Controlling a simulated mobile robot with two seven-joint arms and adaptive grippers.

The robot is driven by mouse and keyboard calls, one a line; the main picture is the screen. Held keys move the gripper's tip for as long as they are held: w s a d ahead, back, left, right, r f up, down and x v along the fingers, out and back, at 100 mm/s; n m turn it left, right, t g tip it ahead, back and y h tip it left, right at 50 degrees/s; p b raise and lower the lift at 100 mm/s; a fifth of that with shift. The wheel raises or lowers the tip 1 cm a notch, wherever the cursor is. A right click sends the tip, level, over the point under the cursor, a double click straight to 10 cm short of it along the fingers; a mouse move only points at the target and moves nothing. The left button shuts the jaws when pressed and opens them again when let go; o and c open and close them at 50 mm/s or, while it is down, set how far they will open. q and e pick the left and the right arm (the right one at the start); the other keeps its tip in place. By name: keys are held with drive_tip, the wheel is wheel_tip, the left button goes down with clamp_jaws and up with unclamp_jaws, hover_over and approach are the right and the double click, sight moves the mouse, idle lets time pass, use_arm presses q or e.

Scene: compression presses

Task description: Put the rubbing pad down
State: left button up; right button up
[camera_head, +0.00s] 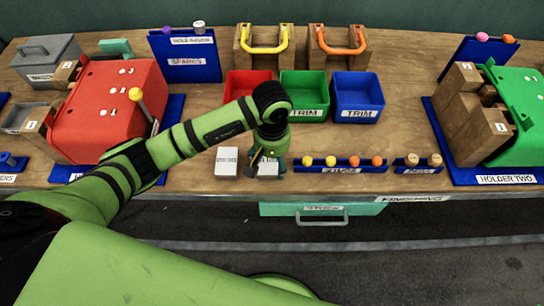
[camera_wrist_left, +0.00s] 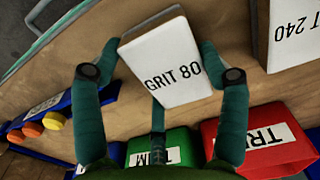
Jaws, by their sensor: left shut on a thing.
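The rubbing pad, a white block marked GRIT 80 (camera_wrist_left: 166,75), sits between the fingers of my left gripper (camera_wrist_left: 160,58), which is shut on it. In the head view my left gripper (camera_head: 267,162) points down near the table's front edge, and its fingers partly cover the pad. I cannot tell whether the pad touches the table. A second white pad (camera_head: 228,161) lies flat just to the left; in the left wrist view its label reads 240 (camera_wrist_left: 292,32). My right gripper is not in view.
Red (camera_head: 247,84), green (camera_head: 304,112) and blue bins (camera_head: 357,97) stand behind the gripper. A blue rack with knobs (camera_head: 342,165) is close on the right. A red press (camera_head: 105,110) stands left and a green one (camera_head: 515,115) right. The table's front edge (camera_head: 330,193) is close.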

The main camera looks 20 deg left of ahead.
sight(272, 160)
use_arm(q)
drive_tip(key=shift+f, duration=0.15)
drive_tip(key=o, duration=1.2)
drive_tip(key=shift+r, duration=0.35)
wheel_tip(272, 160, up, 12)
drive_tip(key=b, duration=0.3)
drive_tip(key=shift+f+b, duration=0.15)
drive_tip(key=shift+b, duration=0.2)
